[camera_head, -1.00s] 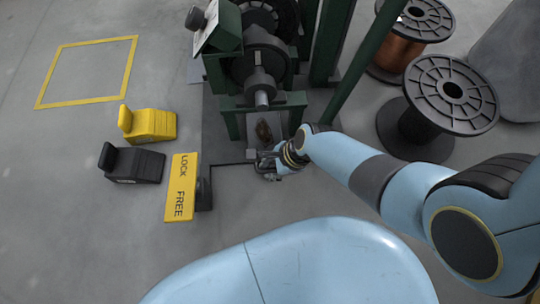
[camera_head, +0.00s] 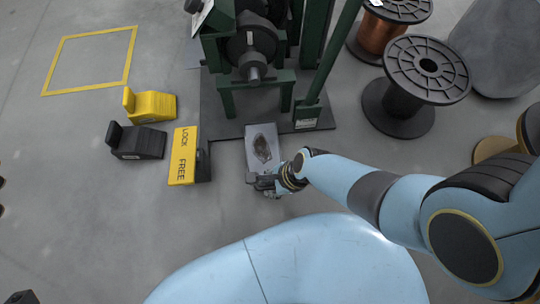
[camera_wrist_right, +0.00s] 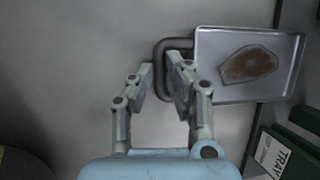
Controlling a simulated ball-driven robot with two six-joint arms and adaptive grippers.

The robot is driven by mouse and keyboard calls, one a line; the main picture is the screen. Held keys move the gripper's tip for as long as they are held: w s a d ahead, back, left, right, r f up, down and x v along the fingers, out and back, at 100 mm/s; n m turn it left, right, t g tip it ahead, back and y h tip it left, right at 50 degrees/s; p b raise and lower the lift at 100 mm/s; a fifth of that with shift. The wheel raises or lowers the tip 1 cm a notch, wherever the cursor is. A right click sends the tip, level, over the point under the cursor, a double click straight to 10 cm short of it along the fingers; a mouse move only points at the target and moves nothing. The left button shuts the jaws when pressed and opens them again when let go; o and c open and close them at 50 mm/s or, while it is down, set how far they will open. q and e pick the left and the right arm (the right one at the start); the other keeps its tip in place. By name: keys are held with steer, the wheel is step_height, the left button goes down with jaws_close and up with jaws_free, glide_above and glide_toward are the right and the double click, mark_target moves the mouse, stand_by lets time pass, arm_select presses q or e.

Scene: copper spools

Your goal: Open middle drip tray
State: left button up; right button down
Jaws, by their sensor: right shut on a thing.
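The drip tray (camera_head: 252,145) is a shallow grey metal tray with a dark brown stain (camera_head: 263,148) in it. It sticks out toward me from under the green machine. In the right wrist view the tray (camera_wrist_right: 215,92) has a dark loop handle (camera_wrist_right: 160,52) on its left end. My right gripper (camera_head: 264,181) is at the tray's near end. In the wrist view its fingers (camera_wrist_right: 162,76) are shut on the handle, partly hiding it. My left gripper is not in view.
The green machine frame (camera_head: 255,80) stands behind the tray. A yellow LOCK/FREE plate (camera_head: 182,155) and yellow (camera_head: 152,106) and black (camera_head: 138,142) blocks lie left. A black spool (camera_head: 427,68) stands right. The floor left of my gripper is clear.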

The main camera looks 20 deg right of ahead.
steer(key=c, duration=1.6)
jaws_free()
steer(key=v, duration=1.2)
steer(key=shift+s, duration=0.1)
